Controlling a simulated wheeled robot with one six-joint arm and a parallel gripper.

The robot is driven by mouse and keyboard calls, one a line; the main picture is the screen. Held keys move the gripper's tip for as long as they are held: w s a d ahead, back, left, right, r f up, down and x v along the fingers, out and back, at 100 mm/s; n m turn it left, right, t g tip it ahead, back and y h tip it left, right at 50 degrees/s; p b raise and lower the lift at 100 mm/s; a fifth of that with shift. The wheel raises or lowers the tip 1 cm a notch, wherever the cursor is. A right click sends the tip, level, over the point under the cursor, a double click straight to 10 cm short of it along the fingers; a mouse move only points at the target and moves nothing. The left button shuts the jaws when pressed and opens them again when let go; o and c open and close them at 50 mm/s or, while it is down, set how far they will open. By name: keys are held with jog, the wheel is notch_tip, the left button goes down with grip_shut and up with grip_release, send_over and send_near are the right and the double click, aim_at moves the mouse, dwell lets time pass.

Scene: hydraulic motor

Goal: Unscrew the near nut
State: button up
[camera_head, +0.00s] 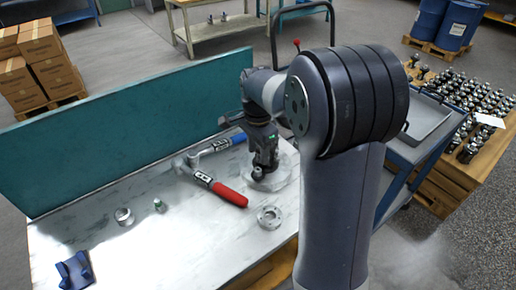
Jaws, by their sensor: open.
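My gripper (262,163) points down over a round light-grey part (279,178) on the workbench. This part looks like the motor body or its base. The gripper is open, and a small dark piece shows at its fingertips. I cannot tell whether this is a nut or the fingers themselves. No nut can be made out clearly, and my gripper and wrist hide much of the part. I cannot tell whether the fingers touch anything.
On the workbench (190,235) lie a red-handled tool (228,193), a flanged ring (270,216), a metal ring (124,216), a small green-marked part (159,205) and a blue holder (75,270). A teal panel (120,135) stands behind. A blue cart (415,150) stands right.

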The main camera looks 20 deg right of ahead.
aim_at(258, 169)
notch_tip(258, 169, down, 6)
jog(key=b, duration=0.3)
jog(key=shift+f+b, duration=0.25)
jog(key=shift+b, duration=0.15)
jog(key=shift+c, duration=0.4)
jog(key=c, duration=0.8)
jog(key=n+p, duration=0.2)
jog(key=n, duration=0.3)
jog(key=shift+r, duration=0.1)
jog(key=shift+n, duration=0.4)
jog(key=n+p, duration=0.1)
jog(key=n, duration=0.4)
